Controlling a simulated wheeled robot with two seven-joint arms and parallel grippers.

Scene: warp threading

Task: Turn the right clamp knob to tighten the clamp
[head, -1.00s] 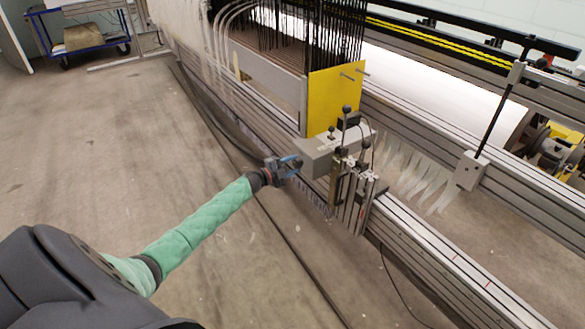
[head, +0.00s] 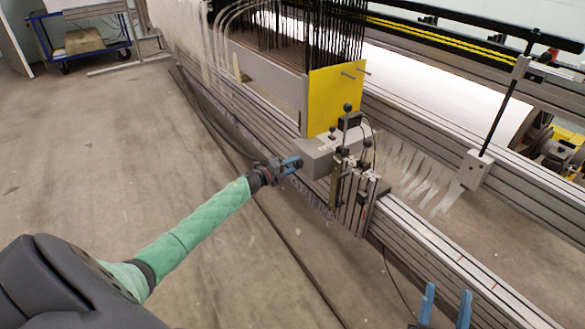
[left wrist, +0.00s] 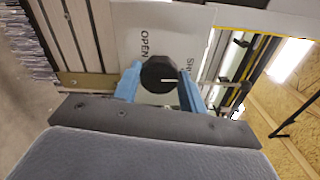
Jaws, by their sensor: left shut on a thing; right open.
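My left gripper (head: 297,163) is at the near face of the grey clamp box (head: 320,158) in the head view. In the left wrist view its two blue fingers (left wrist: 161,90) are shut on a dark faceted knob (left wrist: 160,72) with a light line on it. Behind the knob is a pale panel (left wrist: 178,28) reading "OPEN", with a second, partly hidden word beginning "SH". The knob is too small to make out in the head view. My right gripper (head: 446,303) is open and empty at the bottom edge, over the floor near the rail.
A yellow plate (head: 335,98) stands behind the box, below dark hanging threads. Black ball-topped levers and metal blocks (head: 362,190) adjoin the box on the right. The long slotted rail (head: 440,250) runs to the lower right. The floor at left is clear; a blue cart (head: 85,40) stands far back.

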